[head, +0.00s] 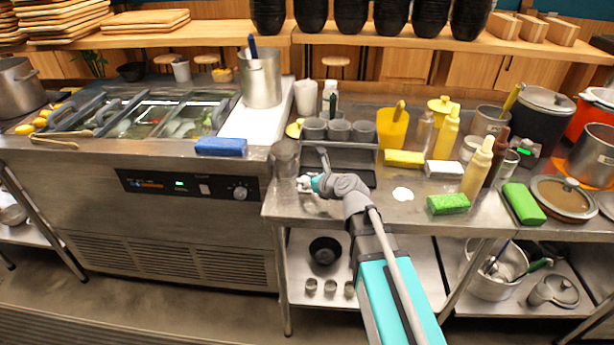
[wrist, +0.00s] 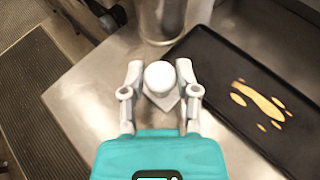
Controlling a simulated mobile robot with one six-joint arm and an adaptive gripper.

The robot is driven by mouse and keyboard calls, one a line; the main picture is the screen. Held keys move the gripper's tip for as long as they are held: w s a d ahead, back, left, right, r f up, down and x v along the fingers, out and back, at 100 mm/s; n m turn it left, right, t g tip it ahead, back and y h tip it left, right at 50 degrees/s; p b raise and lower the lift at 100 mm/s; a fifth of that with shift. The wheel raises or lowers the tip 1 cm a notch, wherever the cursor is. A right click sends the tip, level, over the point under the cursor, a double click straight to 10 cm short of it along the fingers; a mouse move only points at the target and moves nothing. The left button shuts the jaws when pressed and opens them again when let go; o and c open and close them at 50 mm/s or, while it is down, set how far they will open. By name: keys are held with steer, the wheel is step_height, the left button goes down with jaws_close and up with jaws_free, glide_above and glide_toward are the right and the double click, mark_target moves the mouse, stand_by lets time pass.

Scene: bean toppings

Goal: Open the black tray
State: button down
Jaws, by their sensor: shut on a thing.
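The black tray (wrist: 215,70) lies flat on the steel counter at the right of the wrist view, with tan streaks and spots on its surface. In the head view the tray (head: 361,177) shows in part behind my arm, in front of a rack of grey cups. My gripper (wrist: 159,82) is shut on a small white round-topped thing (wrist: 159,77), with a pale flat part showing below it. In the head view my gripper (head: 306,184) is near the counter's front left corner, left of the tray and apart from it.
A metal cylindrical container (head: 286,158) stands close behind my gripper, beside the tray. The cooled counter (head: 130,200) is on the left.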

steer(key=shift+s, duration=0.1)
steer(key=shift+c, duration=1.8)
jaws_free()
steer(key=shift+w, duration=0.2)
